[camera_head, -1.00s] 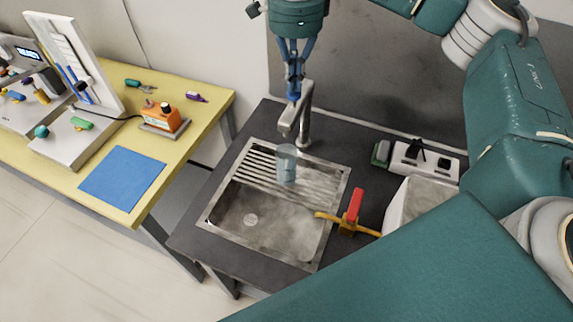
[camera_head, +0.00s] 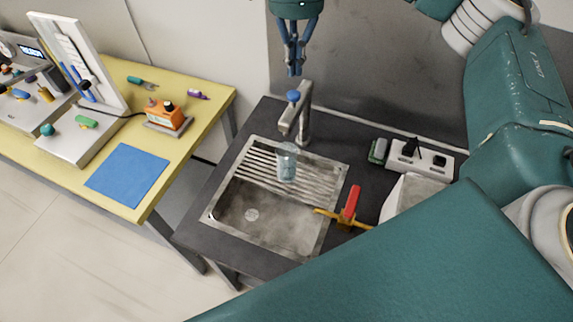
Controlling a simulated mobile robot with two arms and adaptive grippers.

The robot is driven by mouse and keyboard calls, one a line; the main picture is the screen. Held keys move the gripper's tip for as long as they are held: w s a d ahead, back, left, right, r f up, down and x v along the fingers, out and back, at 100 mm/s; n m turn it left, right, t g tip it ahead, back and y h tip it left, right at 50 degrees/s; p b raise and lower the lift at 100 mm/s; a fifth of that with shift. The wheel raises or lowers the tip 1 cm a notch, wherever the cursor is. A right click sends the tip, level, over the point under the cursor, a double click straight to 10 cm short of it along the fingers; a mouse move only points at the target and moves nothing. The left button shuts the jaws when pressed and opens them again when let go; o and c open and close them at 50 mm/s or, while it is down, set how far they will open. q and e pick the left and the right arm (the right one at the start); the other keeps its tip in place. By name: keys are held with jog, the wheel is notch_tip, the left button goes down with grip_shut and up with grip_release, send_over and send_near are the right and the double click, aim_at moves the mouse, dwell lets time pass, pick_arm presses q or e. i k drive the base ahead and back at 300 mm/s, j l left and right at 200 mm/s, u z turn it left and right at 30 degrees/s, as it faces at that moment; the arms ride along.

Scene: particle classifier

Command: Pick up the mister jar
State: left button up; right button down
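The clear, slightly bluish jar (camera_head: 287,163), which I take for the mister jar, stands upright at the ribbed drainer of the metal sink (camera_head: 213,207), below the faucet (camera_head: 304,125). My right gripper (camera_head: 294,73) points down above the faucet's blue knob (camera_head: 293,96), behind and above the jar and apart from it. Its fingers look close together, and whether they are open or shut is unclear. Nothing shows held in it. My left gripper is not in view.
A red-handled yellow tool (camera_head: 350,205) lies right of the sink. A white block (camera_head: 403,155) with dark items is behind it. The yellow table (camera_head: 205,112) at left holds a blue mat (camera_head: 128,174) and an orange device (camera_head: 165,115). My arm covers the lower right.

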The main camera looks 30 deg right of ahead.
aim_at(285, 153)
jog(key=k+j, duration=0.5)
jog(key=k, duration=0.15)
jog(key=k+j, duration=0.5)
jog(key=k, duration=0.2)
